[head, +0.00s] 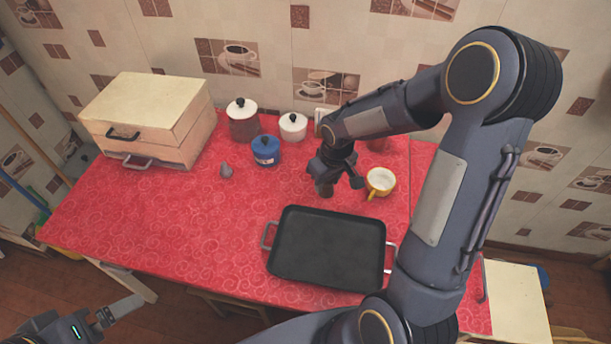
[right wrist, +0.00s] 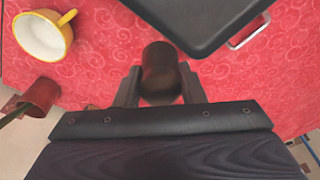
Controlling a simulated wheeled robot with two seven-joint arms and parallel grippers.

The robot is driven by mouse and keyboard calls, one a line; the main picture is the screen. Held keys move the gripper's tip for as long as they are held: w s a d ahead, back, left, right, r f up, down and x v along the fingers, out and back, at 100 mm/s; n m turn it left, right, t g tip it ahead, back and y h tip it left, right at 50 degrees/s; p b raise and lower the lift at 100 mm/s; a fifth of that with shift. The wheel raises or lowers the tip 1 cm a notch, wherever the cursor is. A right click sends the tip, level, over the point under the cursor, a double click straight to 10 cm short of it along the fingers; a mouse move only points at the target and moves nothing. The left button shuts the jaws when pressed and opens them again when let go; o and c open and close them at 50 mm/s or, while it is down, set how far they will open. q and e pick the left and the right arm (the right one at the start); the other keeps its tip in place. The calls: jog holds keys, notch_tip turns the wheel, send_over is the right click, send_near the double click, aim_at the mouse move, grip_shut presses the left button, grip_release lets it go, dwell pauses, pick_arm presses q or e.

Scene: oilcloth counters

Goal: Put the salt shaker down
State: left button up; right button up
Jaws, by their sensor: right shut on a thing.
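My right gripper (head: 334,176) is over the red cloth, between the yellow cup and the canisters in the head view. It is shut on a dark brown, rounded salt shaker (head: 324,188). In the right wrist view the salt shaker (right wrist: 160,72) sits between the two fingers of the right gripper (right wrist: 160,88). I cannot tell whether its base touches the cloth. My left gripper (head: 105,317) shows at the lower left of the head view, away from the table; its jaws are unclear.
A black tray (head: 328,250) with metal handles lies just in front of the right gripper. A yellow cup (head: 381,182) stands close to its right. A blue pot (head: 266,151), white canister (head: 293,127) and wooden box (head: 150,115) stand behind. The cloth (head: 190,225) at left is clear.

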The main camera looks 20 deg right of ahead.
jog(key=w+f+b, duration=0.1)
jog(key=w+f, duration=0.1)
jog(key=w, duration=0.1)
jog(key=w+f, duration=0.3)
jog(key=w, duration=0.1)
jog(key=w+f+b, duration=0.1)
jog(key=w+f, duration=0.2)
jog(key=w, duration=0.1)
jog(key=shift+w+a+f+b, duration=0.15)
jog(key=shift+a+b, duration=0.2)
jog(key=shift+a, duration=0.05)
jog(key=shift+w+f, duration=0.15)
jog(key=shift+f, duration=0.05)
jog(key=f, duration=0.1)
jog(key=f+b, duration=0.2)
jog(key=shift+w+f, duration=0.25)
jog(key=shift+f, duration=0.05)
jog(key=shift+f+b, duration=0.2)
jog(key=shift+b, duration=0.1)
jog(key=o, duration=1)
jog(key=shift+r, duration=0.1)
